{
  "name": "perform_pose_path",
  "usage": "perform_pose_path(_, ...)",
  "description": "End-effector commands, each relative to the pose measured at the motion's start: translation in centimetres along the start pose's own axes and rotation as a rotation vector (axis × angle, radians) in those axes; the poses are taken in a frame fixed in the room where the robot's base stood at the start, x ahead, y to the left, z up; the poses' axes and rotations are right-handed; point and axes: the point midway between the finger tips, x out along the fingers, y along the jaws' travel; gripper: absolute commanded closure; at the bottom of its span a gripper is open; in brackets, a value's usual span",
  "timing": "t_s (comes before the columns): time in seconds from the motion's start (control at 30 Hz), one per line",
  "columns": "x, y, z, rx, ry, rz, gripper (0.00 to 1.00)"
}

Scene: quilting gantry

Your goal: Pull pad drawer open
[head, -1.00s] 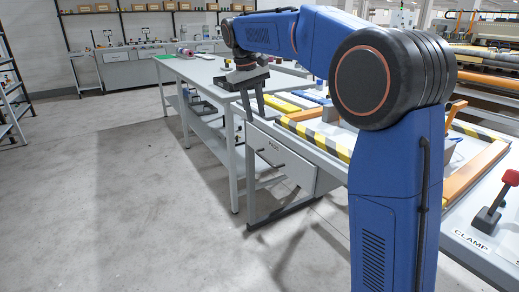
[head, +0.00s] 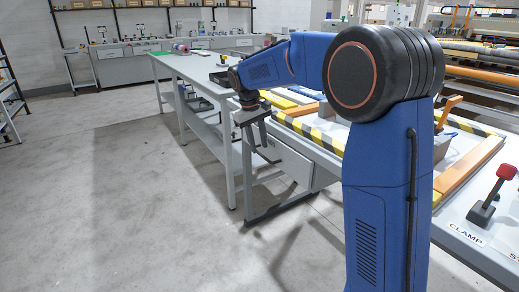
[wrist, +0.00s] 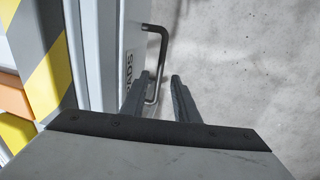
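The pad drawer (head: 290,160) is a light grey front under the striped-edge table, and it looks shut. In the wrist view its front (wrist: 129,40) carries the letters "PADS". Its dark bar handle (wrist: 161,55) stands out from that front. My gripper (wrist: 159,77) is open, with one finger on each side of the handle's near part in the wrist view. I cannot tell whether either finger touches the bar. In the head view my gripper (head: 257,146) points down in front of the drawer and hides the handle.
A yellow-and-black striped edge (wrist: 47,70) runs along the table beside the drawer. A long grey table (head: 190,68) with a lower shelf stands behind my gripper. The concrete floor (head: 120,200) to the left is clear.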

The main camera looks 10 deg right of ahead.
Motion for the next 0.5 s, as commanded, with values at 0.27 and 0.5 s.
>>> perform_pose_path(0.27, 2.4, 0.0, 0.0, 0.000, 0.001, 0.000, 0.72)
perform_pose_path(0.5, 2.6, 0.0, 0.0, 0.000, 0.001, 0.000, 0.72)
